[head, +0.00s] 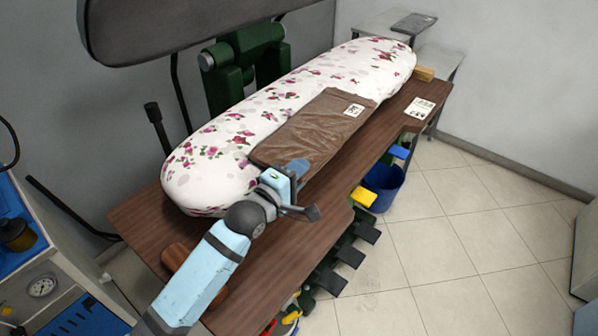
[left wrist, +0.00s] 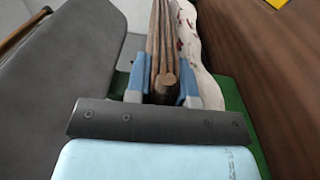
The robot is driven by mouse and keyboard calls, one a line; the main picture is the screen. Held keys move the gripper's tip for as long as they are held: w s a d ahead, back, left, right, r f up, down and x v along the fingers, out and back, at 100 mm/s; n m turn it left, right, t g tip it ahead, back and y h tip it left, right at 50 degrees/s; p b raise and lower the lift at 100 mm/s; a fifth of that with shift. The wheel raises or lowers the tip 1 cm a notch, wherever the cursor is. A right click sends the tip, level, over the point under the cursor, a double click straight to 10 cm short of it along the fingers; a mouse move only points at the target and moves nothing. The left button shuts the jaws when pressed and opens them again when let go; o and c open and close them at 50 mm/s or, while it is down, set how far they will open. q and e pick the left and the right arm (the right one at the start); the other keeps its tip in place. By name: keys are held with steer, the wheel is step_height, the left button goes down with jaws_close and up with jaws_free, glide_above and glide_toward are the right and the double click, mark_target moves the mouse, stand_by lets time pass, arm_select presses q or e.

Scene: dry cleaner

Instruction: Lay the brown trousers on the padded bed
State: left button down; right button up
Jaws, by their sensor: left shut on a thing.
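The brown trousers (head: 318,130) lie folded in a long flat strip along the front side of the padded bed (head: 225,150), which has a white cover with pink flowers. A white tag shows near their far end. My left gripper (head: 292,172) is at the near end of the trousers. In the left wrist view, the folded brown cloth (left wrist: 162,55) stands between the two blue fingers of my left gripper (left wrist: 163,92), which are shut on it. The padded bed (left wrist: 195,50) shows just beside the cloth there. My right gripper is in neither view.
A brown wooden board (head: 380,135) runs under and in front of the bed, with a paper label (head: 419,108) and a small wooden block (head: 424,74) at its far end. A dark upper press head (head: 170,25) hangs behind the bed. A blue bucket (head: 385,186) stands below.

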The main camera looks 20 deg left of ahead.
arm_select(q)
steer(key=shift+r, duration=0.1)
steer(key=c, duration=1.1)
jaws_free()
steer(key=shift+f, duration=0.2)
steer(key=shift+o, duration=0.6)
steer(key=shift+r, duration=0.15)
